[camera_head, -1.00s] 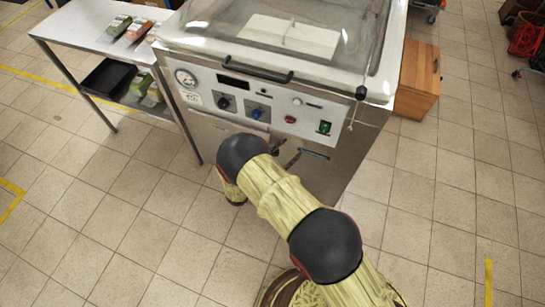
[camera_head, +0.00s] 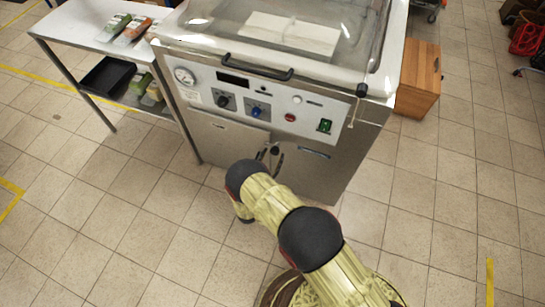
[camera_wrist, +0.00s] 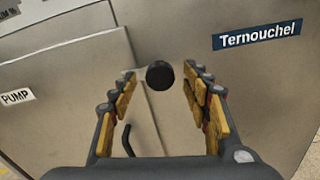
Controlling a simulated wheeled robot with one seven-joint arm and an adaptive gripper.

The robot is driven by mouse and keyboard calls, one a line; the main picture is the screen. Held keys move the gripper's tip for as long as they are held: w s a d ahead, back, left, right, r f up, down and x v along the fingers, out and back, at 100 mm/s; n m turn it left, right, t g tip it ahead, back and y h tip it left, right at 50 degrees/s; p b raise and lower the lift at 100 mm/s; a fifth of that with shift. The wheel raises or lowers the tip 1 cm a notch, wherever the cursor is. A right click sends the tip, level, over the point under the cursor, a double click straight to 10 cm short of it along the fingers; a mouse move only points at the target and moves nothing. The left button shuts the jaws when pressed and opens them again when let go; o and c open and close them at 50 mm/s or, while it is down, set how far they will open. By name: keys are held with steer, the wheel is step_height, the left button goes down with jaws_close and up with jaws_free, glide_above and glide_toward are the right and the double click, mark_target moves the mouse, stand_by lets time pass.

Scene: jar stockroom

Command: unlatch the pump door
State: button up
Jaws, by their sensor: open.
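The pump door (camera_head: 226,140) is a flat steel panel at the lower left of the machine's front and looks closed. In the wrist view the door (camera_wrist: 75,95) carries a white PUMP label (camera_wrist: 16,97). A round black latch knob (camera_wrist: 160,75) sits just right of the door's edge. A thin bent black handle (camera_wrist: 127,140) is below and left of it. My gripper (camera_wrist: 160,72) is open, with the knob centred in the picture between its fingertips. I cannot tell whether the fingertips reach around it. In the head view my arm hides most of the gripper.
The steel machine (camera_head: 325,170) has a clear lid and a control panel above the door. A steel side table (camera_head: 78,40) stands at left and a wooden cabinet (camera_head: 418,80) at right. The tiled floor in front is clear.

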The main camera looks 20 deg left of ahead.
steer(key=shift+w, duration=0.4)
steer(key=shift+c, duration=0.2)
steer(key=c, duration=1.1)
steer(key=shift+n, duration=0.4)
steer(key=n+b, duration=0.2)
steer(key=n, duration=0.1)
steer(key=shift+f+n, duration=0.1)
steer(key=shift+n, duration=0.2)
steer(key=n+b, duration=0.1)
steer(key=n, duration=0.3)
steer(key=shift+a+n, duration=0.1)
steer(key=shift+n, duration=0.2)
steer(key=n+b, duration=0.1)
steer(key=n, duration=0.3)
steer(key=shift+n, duration=0.3)
steer(key=shift+n+b, duration=0.45)
steer(key=shift+n, duration=1.75)
steer(key=shift+a, duration=0.1)
